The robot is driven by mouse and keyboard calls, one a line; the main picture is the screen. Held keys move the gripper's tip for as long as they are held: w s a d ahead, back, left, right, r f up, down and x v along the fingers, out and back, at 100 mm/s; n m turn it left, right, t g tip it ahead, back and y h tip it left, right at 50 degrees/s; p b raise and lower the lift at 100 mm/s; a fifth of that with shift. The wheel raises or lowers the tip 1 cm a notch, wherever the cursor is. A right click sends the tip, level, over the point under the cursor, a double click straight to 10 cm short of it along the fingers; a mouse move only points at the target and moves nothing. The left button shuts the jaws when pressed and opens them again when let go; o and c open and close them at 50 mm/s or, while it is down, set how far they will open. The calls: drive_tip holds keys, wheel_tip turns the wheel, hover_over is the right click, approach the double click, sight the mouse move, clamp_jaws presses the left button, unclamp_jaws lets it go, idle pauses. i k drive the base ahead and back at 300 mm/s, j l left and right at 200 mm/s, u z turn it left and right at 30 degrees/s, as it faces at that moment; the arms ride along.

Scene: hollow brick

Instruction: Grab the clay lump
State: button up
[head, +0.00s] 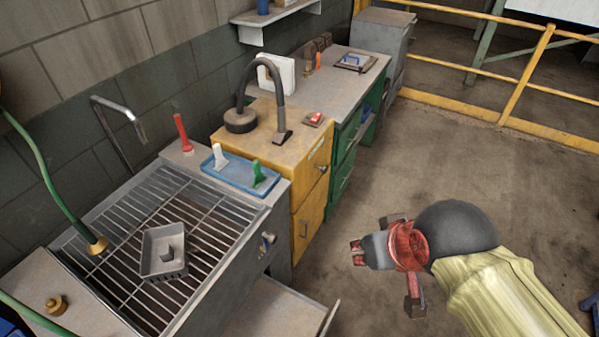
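My gripper (402,258) is at the right, over the open floor, well away from the tray. Its dark and red finger parts stand spread apart on either side. Nothing shows between them, so it looks open and empty.
The grate (210,215) fills a metal sink bench. A blue tray (240,172) with white and green tools and a red-handled tool (183,134) stand behind it. A yellow cabinet (290,150) carries a black curved hose. A green hose (45,170) hangs at left. Floor is clear between bench and gripper.

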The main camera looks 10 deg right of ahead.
sight(166, 252)
drive_tip(key=u, duration=1.45)
drive_tip(key=k+j, duration=0.35)
drive_tip(key=j, duration=0.4)
drive_tip(key=k+j+z, duration=0.1)
drive_tip(key=j, duration=0.4)
drive_tip(key=k+j, duration=0.1)
drive_tip(key=j, duration=0.4)
drive_tip(key=i+j+z, duration=0.1)
drive_tip(key=i+j, duration=0.6)
drive_tip(key=j, duration=0.25)
drive_tip(key=i+j, duration=0.1)
drive_tip(key=i, duration=0.2)
drive_tip(key=i+j+z, duration=0.1)
drive_tip(key=i, duration=0.25)
